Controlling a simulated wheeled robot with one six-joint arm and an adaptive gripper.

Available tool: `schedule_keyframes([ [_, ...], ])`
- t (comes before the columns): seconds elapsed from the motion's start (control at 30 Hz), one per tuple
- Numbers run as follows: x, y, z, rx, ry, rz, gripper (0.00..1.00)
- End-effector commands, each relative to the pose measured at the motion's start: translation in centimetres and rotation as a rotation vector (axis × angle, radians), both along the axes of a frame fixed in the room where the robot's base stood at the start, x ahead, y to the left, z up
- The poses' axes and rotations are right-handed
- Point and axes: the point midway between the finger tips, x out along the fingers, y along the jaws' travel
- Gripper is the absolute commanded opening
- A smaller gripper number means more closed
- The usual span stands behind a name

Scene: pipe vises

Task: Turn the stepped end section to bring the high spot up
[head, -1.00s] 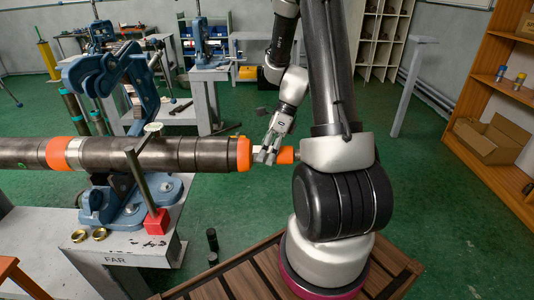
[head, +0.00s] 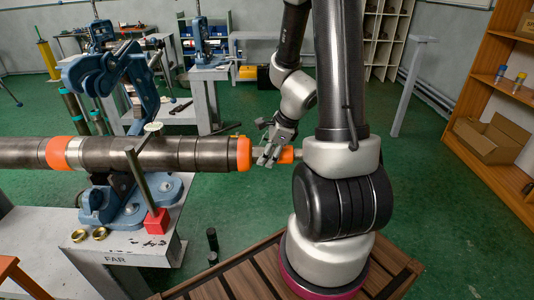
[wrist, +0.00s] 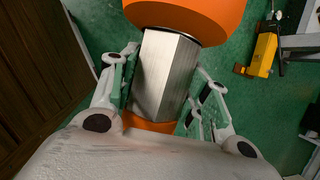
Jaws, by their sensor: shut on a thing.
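The long dark steel pipe (head: 110,153) lies level in the blue pipe vise (head: 125,195), with orange bands on it. Its right end has an orange collar (head: 243,154) and then a narrower pale stepped end section (head: 260,153) with an orange tip (head: 287,155). In the wrist view the stepped end section (wrist: 165,75) is a bare metal piece with flat faces, between two orange parts. My gripper (head: 268,154) is shut on this section, with a finger pad on each side of it (wrist: 161,95). Part of the section is hidden by the fingers in the head view.
A red block (head: 157,222) and two brass rings (head: 90,235) are on the grey bench marked FAR. A slatted wooden platform (head: 250,272) is below my arm. A shelf with a cardboard box (head: 490,138) stands at the right.

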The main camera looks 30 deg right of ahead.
Motion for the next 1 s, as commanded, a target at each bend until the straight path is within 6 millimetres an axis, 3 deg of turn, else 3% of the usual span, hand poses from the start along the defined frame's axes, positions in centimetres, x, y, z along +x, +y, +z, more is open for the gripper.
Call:
schedule_keyframes([
  [0.63, 0.07, -0.03, 0.03, -0.033, -0.051, 0.0, 0.23],
  [0.67, 0.07, -0.03, 0.03, -0.033, -0.051, 0.0, 0.5],
  [0.77, 0.06, -0.02, 0.03, -0.033, -0.05, 0.0, 0.68],
  [1.0, 0.01, 0.0, 0.01, -0.032, -0.049, 0.0, 0.68],
])
